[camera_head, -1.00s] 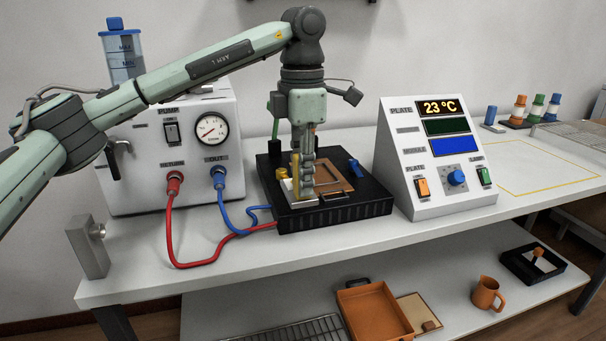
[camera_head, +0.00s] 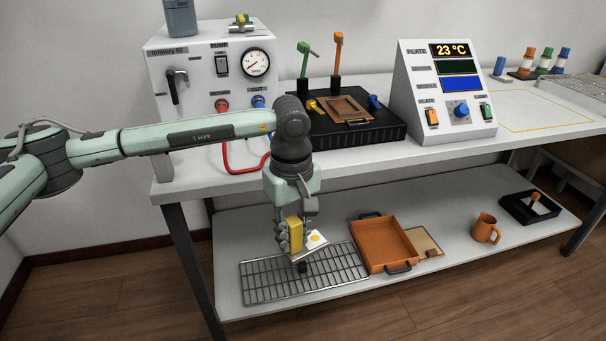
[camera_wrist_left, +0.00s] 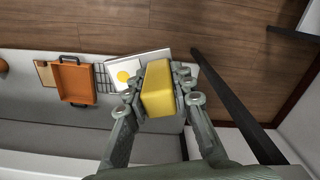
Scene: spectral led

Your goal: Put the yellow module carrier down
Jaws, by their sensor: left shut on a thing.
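The yellow module carrier (camera_head: 316,240) has a yellow block and a pale plate with a round yellow spot. My left gripper (camera_head: 290,236) is shut on its yellow block and points down over the lower shelf. In the left wrist view, the block (camera_wrist_left: 158,90) sits between the fingers of my left gripper (camera_wrist_left: 162,92), with the pale plate sticking out to the left. The carrier is over the wire rack (camera_head: 262,283); I cannot tell whether it touches it. Part of the block is hidden by the fingers in the head view. My right gripper is not seen.
An orange tray (camera_head: 412,255) stands right of the rack, with an orange mug (camera_head: 486,228) and a black tray (camera_head: 556,212) further right. The upper table edge (camera_head: 340,166) and a table leg (camera_head: 192,262) are close to my left arm. The black heating plate (camera_head: 390,131) is above.

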